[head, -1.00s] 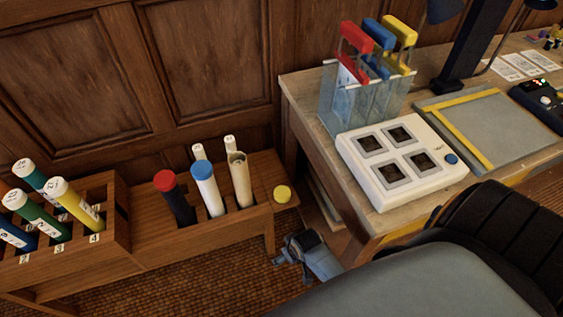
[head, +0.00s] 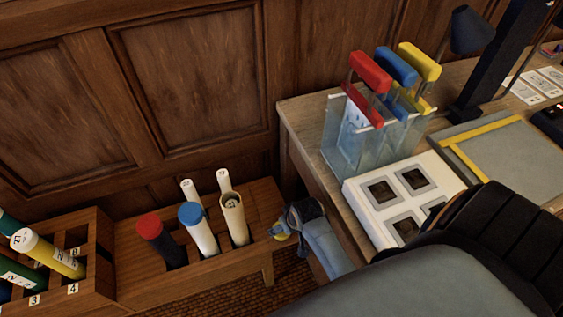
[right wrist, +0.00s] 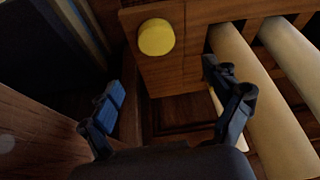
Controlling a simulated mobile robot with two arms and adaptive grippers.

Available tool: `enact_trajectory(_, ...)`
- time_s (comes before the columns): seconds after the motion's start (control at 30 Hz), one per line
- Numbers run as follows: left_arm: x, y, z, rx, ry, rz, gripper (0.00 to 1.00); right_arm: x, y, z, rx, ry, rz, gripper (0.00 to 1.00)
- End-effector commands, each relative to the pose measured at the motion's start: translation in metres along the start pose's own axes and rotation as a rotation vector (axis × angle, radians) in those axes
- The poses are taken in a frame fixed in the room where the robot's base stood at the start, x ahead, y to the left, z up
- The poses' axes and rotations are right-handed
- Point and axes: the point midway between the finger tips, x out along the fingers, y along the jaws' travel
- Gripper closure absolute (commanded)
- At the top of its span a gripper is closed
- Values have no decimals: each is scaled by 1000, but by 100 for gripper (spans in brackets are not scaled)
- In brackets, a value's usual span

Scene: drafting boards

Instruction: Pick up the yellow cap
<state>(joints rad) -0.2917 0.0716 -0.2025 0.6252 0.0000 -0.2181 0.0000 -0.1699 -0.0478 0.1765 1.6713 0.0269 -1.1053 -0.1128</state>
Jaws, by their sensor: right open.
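The yellow cap (head: 279,231) sits on the right end of the wooden tube rack, partly hidden by my right gripper (head: 289,222) in the head view. In the right wrist view the round yellow cap (right wrist: 156,38) shows whole at the top, on a small wooden ledge. My right gripper (right wrist: 168,100) is open and empty, with its fingers spread wide. The cap appears beyond the fingertips, between their lines, not gripped. My left gripper is not in view.
The rack (head: 145,283) holds a red-capped tube (head: 149,227), a blue-capped tube (head: 191,215) and an open cream tube (head: 233,205) left of the cap. The desk (head: 305,125) rises close on the right.

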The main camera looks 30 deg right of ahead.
Motion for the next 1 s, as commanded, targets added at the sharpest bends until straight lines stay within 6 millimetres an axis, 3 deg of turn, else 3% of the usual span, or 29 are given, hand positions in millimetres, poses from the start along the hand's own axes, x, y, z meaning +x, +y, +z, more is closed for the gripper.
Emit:
enact_trajectory(0.1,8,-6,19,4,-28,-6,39,29,0,1,1,-2,-1,11)
enact_trajectory(0.23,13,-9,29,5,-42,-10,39,50,0,1,0,-2,0,11)
enact_trajectory(0.47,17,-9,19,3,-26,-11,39,66,1,1,-1,-1,0,11)
enact_trajectory(0.6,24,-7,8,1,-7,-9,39,86,4,2,0,-1,1,11)
enact_trajectory(0.8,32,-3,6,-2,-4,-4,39,111,6,2,0,0,1,11)
enact_trajectory(1.0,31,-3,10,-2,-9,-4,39,114,6,2,-1,0,1,11)
